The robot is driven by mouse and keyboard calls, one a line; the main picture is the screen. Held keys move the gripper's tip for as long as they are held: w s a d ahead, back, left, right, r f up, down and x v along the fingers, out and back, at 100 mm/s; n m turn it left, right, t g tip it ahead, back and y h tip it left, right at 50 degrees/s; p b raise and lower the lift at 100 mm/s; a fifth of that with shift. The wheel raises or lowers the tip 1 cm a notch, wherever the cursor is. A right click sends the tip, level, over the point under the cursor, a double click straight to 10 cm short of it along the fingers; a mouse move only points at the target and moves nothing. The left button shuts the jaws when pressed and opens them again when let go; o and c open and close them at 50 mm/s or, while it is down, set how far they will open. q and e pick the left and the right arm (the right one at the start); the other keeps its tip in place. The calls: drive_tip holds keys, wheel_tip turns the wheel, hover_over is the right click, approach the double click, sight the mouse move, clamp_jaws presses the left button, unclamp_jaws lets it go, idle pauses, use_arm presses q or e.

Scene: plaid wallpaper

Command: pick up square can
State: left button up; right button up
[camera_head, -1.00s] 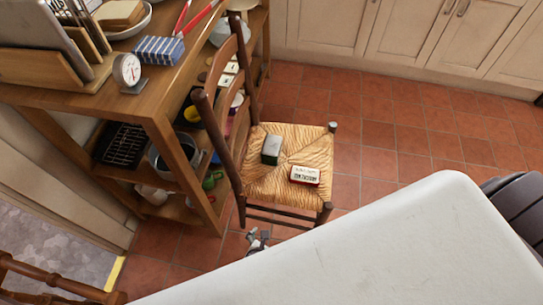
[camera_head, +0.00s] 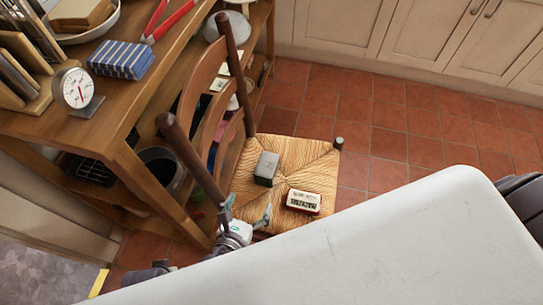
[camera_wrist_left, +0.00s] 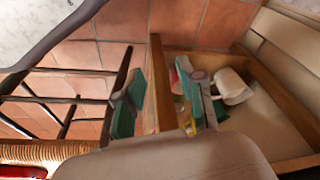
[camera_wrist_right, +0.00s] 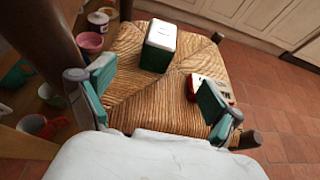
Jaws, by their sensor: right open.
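The square can (camera_head: 266,168) is a dark green box with a pale top, standing on the woven chair seat (camera_head: 290,152). In the right wrist view the can (camera_wrist_right: 158,46) stands beyond my right gripper (camera_wrist_right: 158,100), whose teal fingers are wide apart with nothing between them. In the head view my right gripper (camera_head: 247,209) is at the near left edge of the seat, short of the can. My left gripper (camera_wrist_left: 162,104) shows only in its wrist view. Its fingers are apart and empty, away from the can, facing wooden shelving and floor.
A red and white tin (camera_head: 303,201) lies on the seat near the can. The chair's dark back posts (camera_head: 190,158) rise left of the can, close to my right gripper. A wooden shelf unit (camera_head: 128,160) with many items stands left. Tiled floor (camera_head: 400,150) is clear to the right.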

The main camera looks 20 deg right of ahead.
drive_tip(key=b, duration=0.2)
approach(266, 169)
drive_tip(key=x, duration=0.2)
drive_tip(key=f+x, duration=0.1)
drive_tip(key=x, duration=0.2)
drive_tip(key=shift+s+a, duration=0.15)
drive_tip(key=shift+a, duration=0.15)
drive_tip(key=b+x, duration=0.1)
drive_tip(key=x, duration=0.4)
drive_tip(key=shift+w+d+f, duration=0.15)
drive_tip(key=shift+w+d, duration=0.25)
drive_tip(key=shift+w, duration=0.05)
use_arm(q)
drive_tip(key=w+v, duration=0.2)
drive_tip(key=v, duration=0.9)
drive_tip(key=shift+w+d+r+t, duration=0.2)
drive_tip(key=shift+w+r+t, duration=0.15)
drive_tip(key=shift+r, duration=0.2)
use_arm(e)
drive_tip(key=c, duration=1.5)
